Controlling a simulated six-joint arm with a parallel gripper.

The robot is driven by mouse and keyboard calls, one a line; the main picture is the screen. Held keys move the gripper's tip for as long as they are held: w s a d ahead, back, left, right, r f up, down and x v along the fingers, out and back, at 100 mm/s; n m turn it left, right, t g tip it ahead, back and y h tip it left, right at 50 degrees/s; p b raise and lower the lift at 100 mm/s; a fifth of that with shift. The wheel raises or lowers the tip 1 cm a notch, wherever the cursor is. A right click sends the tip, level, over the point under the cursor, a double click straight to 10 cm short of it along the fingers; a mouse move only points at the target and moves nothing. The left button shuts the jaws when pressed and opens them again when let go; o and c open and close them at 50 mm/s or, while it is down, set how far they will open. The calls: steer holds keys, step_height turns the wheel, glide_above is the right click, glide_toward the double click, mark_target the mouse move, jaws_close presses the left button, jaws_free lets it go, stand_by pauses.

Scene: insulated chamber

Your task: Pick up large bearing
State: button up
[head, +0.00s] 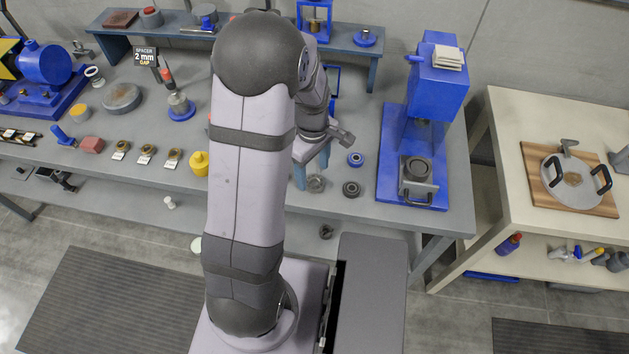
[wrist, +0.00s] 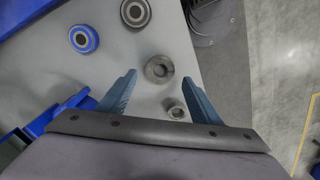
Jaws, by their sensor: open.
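Two bearings lie flat on the grey bench near its front edge. One has a blue ring with a metal centre (head: 356,159), and it also shows at upper left in the wrist view (wrist: 83,39). The other is dark grey (head: 351,189) and is at the top of the wrist view (wrist: 135,12). They look close in size; I cannot tell which is the large one. My gripper (wrist: 160,76) is open and empty, its blue fingers pointing down toward the bench. Both bearings are outside the fingers, beyond the fingertips in the wrist view.
A grey metal ring (wrist: 159,69) shows between my fingertips, with a small hex nut (wrist: 176,108) closer in. A blue press (head: 420,130) stands right of the bearings. A yellow weight (head: 199,163) is left of my arm. The bench's front edge is close.

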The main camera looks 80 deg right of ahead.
mark_target(313, 184)
steer(key=shift+f+p, duration=0.35)
steer(key=shift+f, duration=1.3)
steer(key=c, duration=1.2)
steer(key=shift+r, duration=0.1)
step_height(313, 184, up, 10)
steer(key=shift+d+f+b, duration=0.1)
steer(key=shift+d+b, duration=0.05)
steer(key=shift+b, duration=0.9)
